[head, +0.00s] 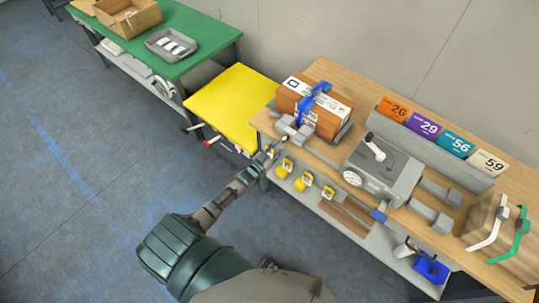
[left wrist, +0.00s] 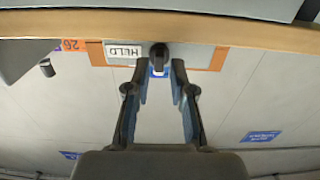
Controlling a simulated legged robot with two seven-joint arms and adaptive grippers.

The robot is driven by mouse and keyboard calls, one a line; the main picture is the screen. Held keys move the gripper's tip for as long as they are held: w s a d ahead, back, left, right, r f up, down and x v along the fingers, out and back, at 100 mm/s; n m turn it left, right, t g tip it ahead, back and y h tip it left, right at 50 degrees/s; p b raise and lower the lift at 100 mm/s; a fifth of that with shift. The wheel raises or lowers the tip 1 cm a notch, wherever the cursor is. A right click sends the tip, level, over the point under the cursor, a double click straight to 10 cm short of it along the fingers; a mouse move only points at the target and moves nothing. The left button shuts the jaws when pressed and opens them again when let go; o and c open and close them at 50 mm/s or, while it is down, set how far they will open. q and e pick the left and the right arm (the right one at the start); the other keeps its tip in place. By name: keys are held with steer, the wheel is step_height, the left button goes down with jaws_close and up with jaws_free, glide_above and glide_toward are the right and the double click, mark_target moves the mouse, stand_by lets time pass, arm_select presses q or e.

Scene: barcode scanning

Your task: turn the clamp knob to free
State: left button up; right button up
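A blue clamp (head: 318,103) sits over an orange-brown box (head: 297,98) at the left end of the wooden bench. My left gripper (head: 272,152) reaches toward the front of this clamping fixture in the head view. The left wrist view is upside down. In it, a black knob (left wrist: 159,52) with a blue part behind it lies at the fingertips of my left gripper (left wrist: 160,72). The fingers stand apart, one on each side of the knob, with small gaps showing. A white "HELD" label (left wrist: 123,48) is beside the knob. My right gripper is not in view.
A grey machine (head: 382,170) with a lever stands right of the fixture. Numbered signs (head: 425,126) line the bench back. A yellow table (head: 232,105) and a green table (head: 180,55) stand left. The floor at left is open.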

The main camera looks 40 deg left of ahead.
arm_select(q)
steer(key=s, duration=0.9)
steer(key=shift+s+a, duration=0.4)
steer(key=shift+a, duration=0.05)
steer(key=shift+f, duration=0.1)
steer(key=s+d+f+g, duration=0.1)
steer(key=s+f+g, duration=0.2)
steer(key=s+f, duration=0.5)
steer(key=s+d+f+g+y, duration=0.1)
steer(key=s+d+f+g, duration=0.15)
steer(key=f, duration=0.85)
steer(key=s+d+f+g, duration=0.1)
steer(key=s+f+g, duration=0.3)
steer(key=s+f, duration=0.45)
steer(key=s+d+f+g, duration=0.2)
steer(key=s+f, duration=0.2)
steer(key=s, duration=0.4)
steer(key=s+d+f+m+g, duration=0.1)
steer(key=s+d+f+g, duration=0.2)
steer(key=s, duration=0.5)
steer(key=s+d+f+m+g, duration=0.1)
steer(key=s+d+f+g, duration=0.1)
steer(key=s+f, duration=0.4)
steer(key=s+d, duration=0.1)
steer(key=s, duration=0.1)
steer(key=shift+s, duration=0.4)
